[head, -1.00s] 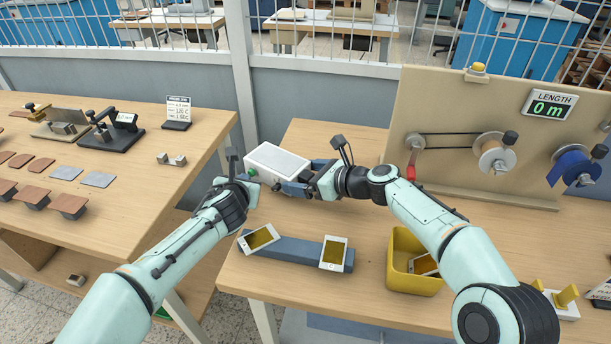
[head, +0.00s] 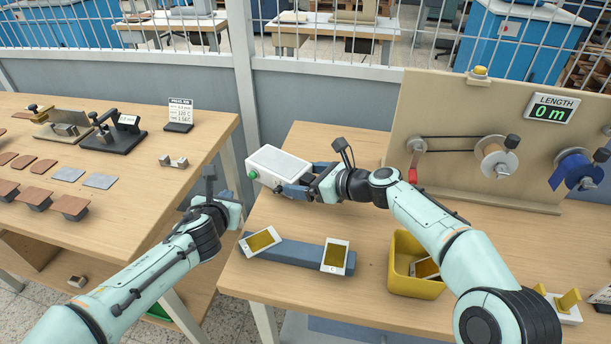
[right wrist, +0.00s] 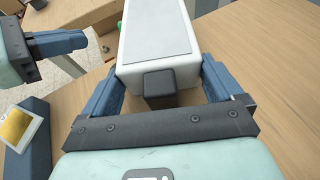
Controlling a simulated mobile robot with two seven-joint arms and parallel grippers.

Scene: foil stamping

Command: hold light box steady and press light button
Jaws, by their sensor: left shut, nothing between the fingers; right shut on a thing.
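The white light box (head: 279,162) stands on the right-hand table, with a pale panel on top. A green button (head: 251,174) is on its left end. My right gripper (head: 300,182) is shut on the box, its blue fingers on either side of the near part. In the right wrist view the fingers flank the box (right wrist: 157,62) and a dark block (right wrist: 159,85) on its near face. My left gripper (head: 226,203) is left of the box, apart from it, its fingers mostly hidden in the head view. The right wrist view shows its blue fingers (right wrist: 62,42) shut and empty.
A beige spool board (head: 455,140) stands behind and to the right. A gap separates the left table (head: 110,205) from mine.

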